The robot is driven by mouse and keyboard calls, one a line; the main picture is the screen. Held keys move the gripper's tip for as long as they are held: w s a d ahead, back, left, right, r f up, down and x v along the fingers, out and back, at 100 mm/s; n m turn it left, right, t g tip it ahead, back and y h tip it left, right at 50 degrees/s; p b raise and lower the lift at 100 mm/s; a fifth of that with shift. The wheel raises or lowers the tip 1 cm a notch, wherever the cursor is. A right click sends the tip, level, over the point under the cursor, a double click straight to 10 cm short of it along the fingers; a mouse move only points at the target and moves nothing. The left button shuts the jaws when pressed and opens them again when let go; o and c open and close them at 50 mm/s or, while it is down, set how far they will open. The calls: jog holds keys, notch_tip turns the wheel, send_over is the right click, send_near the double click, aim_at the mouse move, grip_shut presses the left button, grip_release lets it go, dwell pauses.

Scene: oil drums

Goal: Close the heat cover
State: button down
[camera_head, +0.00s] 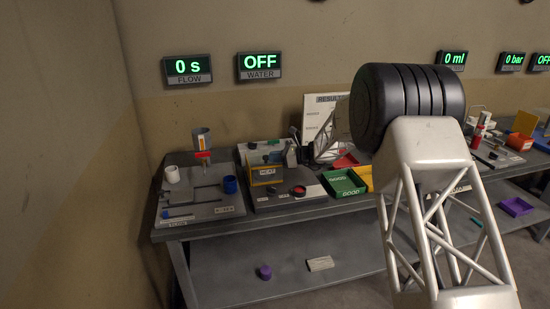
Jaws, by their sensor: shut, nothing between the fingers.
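The heat cover looks to be the amber, yellow-edged panel (265,174) with a white label that seems to read HEAT. It stands roughly upright on the grey station plate in the middle left of the bench. I cannot tell how far it is open. My gripper (290,157) is small in view, just right of the panel, at the far end of my arm. It looks shut and empty. I cannot tell whether it touches the cover. My arm's large black joint and white truss fill the right foreground and hide part of the bench.
A red button (298,191) sits in front of the panel. A green tray (344,183) stands to its right. The left station (200,194) carries a blue cup (230,185), a white cup (172,174) and a funnel (201,138). A purple cylinder (264,272) lies on the lower shelf.

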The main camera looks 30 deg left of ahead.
jog(key=v, duration=1.4)
dwell(0.4)
jog(key=s+d+r+n+t+h, duration=0.1)
jog(key=s+d+r+n+h, duration=0.1)
jog(key=s+d+r, duration=0.65)
jog(key=s+d+r+n+t+h, duration=0.1)
jog(key=s+d+n+h, duration=0.35)
jog(key=d, duration=0.85)
jog(key=s+d+r+n+t+h, duration=0.1)
jog(key=s+d+r, duration=0.4)
jog(key=s+d, duration=0.45)
jog(key=s+d+f+n+t+h, duration=0.1)
jog(key=s+d+n+t+h, duration=0.1)
jog(key=s+d, duration=1.1)
jog(key=s+d+f+n+t+h, duration=0.2)
jog(key=s+d+n+h, duration=0.2)
jog(key=s+d, duration=0.9)
jog(key=shift+s+d+n+t+h, duration=0.3)
jog(key=shift+s+h, duration=0.65)
jog(key=shift+s, duration=1.5)
